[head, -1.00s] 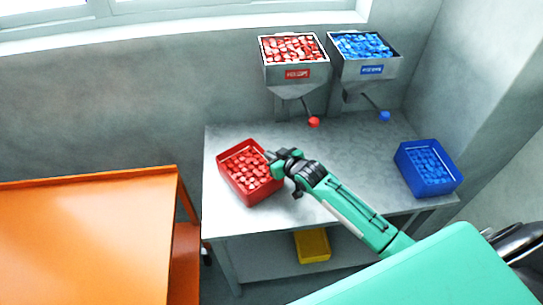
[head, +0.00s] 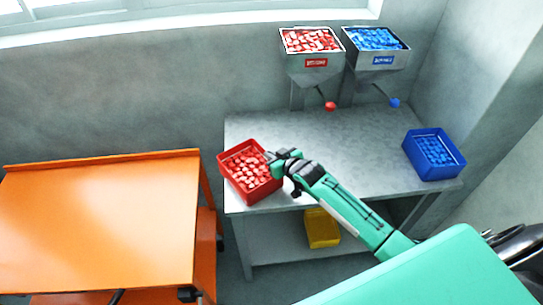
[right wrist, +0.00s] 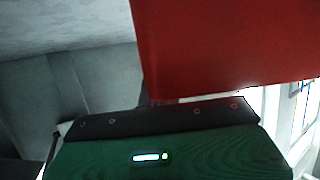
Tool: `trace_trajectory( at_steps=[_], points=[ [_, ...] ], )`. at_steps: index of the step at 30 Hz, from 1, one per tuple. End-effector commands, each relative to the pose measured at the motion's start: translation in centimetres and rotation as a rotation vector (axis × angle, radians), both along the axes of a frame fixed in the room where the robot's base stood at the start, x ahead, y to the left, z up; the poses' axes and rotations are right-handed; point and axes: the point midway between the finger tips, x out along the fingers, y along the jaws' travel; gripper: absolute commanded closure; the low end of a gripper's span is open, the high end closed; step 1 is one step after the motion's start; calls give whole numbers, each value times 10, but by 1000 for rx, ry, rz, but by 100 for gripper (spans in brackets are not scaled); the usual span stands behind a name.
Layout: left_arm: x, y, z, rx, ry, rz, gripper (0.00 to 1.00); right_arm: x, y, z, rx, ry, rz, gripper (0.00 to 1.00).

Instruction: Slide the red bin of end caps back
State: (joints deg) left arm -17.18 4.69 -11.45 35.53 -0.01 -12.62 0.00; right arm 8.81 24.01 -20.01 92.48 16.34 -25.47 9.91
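The red bin (head: 249,190), full of red caps, is at the left end of the grey metal table (head: 330,140) in the head view. Its left side reaches past the table's left edge. I cannot tell whether its base touches the tabletop. My right gripper (head: 275,160) is at the bin's right rim and appears shut on it; the fingertips are partly hidden. In the right wrist view a red bin wall (right wrist: 225,45) fills the upper right, close to the gripper body. My left gripper cannot be made out.
An orange cart (head: 95,220) stands left of the table, with a narrow gap between. A blue bin (head: 435,170) is at the table's right end. Red and blue hoppers (head: 316,62) (head: 383,60) stand at the back. A yellow bin (head: 322,230) is on the lower shelf.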

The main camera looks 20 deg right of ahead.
Motion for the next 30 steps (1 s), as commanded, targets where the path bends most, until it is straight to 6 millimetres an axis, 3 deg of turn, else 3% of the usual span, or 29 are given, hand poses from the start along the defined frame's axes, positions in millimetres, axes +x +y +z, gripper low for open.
trace_trajectory(
  at_steps=[13, 17, 30],
  points=[
    [0, -2, 0, -2, 0, 1, 100, 1, 0, 1, 0, -1, -1, 100],
    [0, -3, 0, -3, 0, 1, 100, 1, 0, 0, 0, -1, -1, 71],
    [0, -3, -2, -3, 0, 1, 100, -7, -2, 2, 0, -1, 0, 71]
  ],
)
